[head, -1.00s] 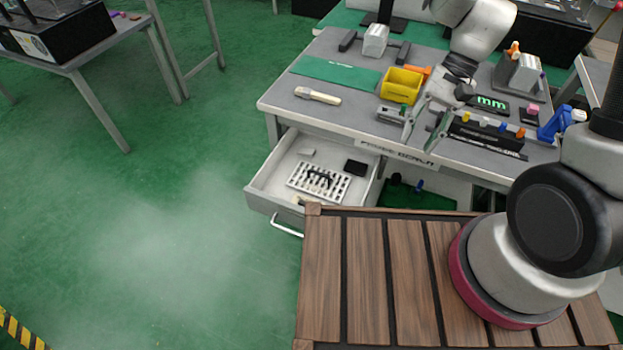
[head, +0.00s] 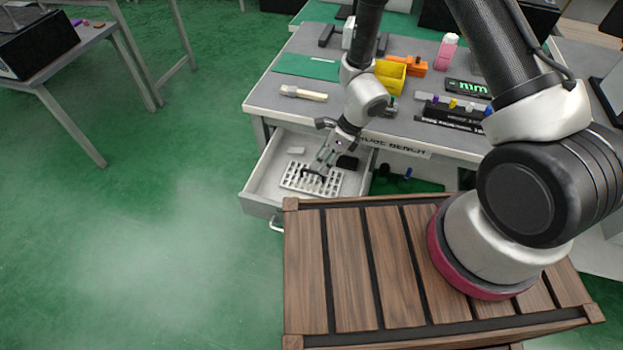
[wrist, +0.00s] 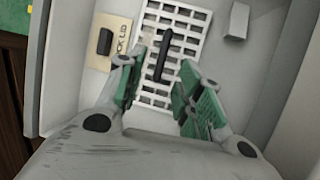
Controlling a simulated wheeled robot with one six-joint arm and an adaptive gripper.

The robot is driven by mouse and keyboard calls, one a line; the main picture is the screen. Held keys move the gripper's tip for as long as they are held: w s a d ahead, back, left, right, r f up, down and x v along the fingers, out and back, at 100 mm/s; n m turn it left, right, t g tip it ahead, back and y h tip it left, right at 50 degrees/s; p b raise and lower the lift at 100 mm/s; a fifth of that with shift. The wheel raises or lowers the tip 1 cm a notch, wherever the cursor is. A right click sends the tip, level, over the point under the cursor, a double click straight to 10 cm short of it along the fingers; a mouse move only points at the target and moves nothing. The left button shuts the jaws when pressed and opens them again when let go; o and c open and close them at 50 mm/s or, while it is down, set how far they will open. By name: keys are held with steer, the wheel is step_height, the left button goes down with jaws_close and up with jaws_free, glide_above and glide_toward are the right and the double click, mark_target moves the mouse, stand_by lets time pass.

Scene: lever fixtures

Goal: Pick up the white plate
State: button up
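The white plate (head: 296,184) is a perforated grid with a raised black handle, lying flat in the open drawer. It also shows in the wrist view (wrist: 184,18), with the handle running roughly up the picture. My gripper (head: 318,171) is low over the plate in the head view. In the wrist view my gripper (wrist: 156,66) is open, its green-padded fingers apart with the black handle seen between them. Neither finger visibly presses on the handle. The gripper hides part of the plate in the head view.
The drawer (head: 263,180) has raised walls around the plate. Beside the plate are a beige lid with a black handle (wrist: 105,41), a white block (wrist: 235,20) and a black block (head: 347,162). The bench top (head: 275,92) overhangs the drawer's back.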

mark_target(312, 176)
steer(key=x, duration=0.4)
steer(key=shift+a+f, duration=0.15)
steer(key=shift+f, duration=0.25)
steer(key=shift+c, duration=0.2)
jaws_close()
steer(key=shift+r, duration=0.15)
